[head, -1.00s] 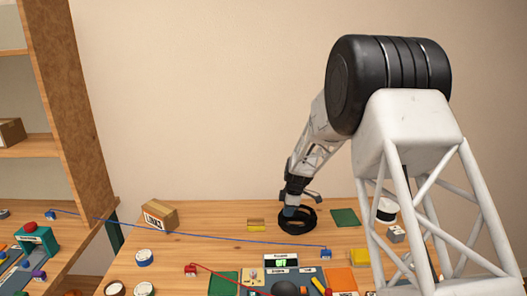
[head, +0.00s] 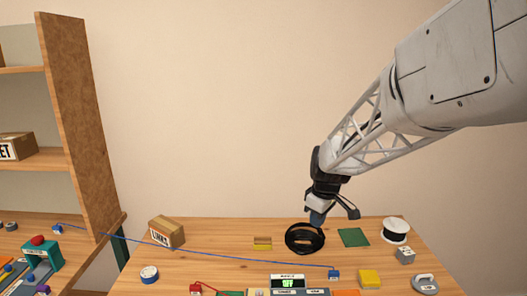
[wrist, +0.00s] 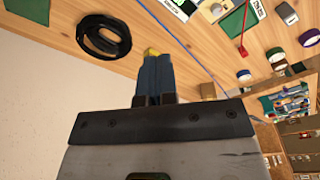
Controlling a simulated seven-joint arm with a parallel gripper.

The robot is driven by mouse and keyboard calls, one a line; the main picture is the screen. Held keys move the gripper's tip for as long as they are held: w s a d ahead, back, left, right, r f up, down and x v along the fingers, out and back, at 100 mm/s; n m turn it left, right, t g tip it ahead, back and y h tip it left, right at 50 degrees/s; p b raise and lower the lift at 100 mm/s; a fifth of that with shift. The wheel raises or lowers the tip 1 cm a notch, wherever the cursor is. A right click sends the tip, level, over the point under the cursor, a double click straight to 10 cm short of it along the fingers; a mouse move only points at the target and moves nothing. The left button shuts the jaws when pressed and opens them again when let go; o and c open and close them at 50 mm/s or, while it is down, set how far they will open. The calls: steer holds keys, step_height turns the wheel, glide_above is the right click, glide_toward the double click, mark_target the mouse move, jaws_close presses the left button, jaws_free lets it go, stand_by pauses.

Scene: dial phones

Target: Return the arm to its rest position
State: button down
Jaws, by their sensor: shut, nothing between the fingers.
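My gripper (head: 317,219) is above the wooden table (head: 205,262), near its back. In the head view its blue fingertips show just over the black ring-shaped coil (head: 305,238). In the wrist view the blue fingers (wrist: 155,75) are together and hold nothing. The black coil (wrist: 103,34) shows to the left of the fingers there, apart from them. My arm reaches in from the upper right of the head view.
A cardboard box (head: 166,232) stands at the back left. A blue cable (head: 205,252) crosses the table to a blue plug (head: 334,274). Shelves (head: 85,130) stand left.

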steer(key=s+d+r+m, duration=0.1)
steer(key=s+m, duration=0.2)
steer(key=s, duration=0.8)
steer(key=s+d+r+m+t, duration=0.1)
steer(key=s+m, duration=0.3)
steer(key=s, duration=0.7)
steer(key=s+d+r+m+h, duration=0.1)
steer(key=s+r+m, duration=0.2)
steer(key=s, duration=0.8)
steer(key=shift+s, duration=0.3)
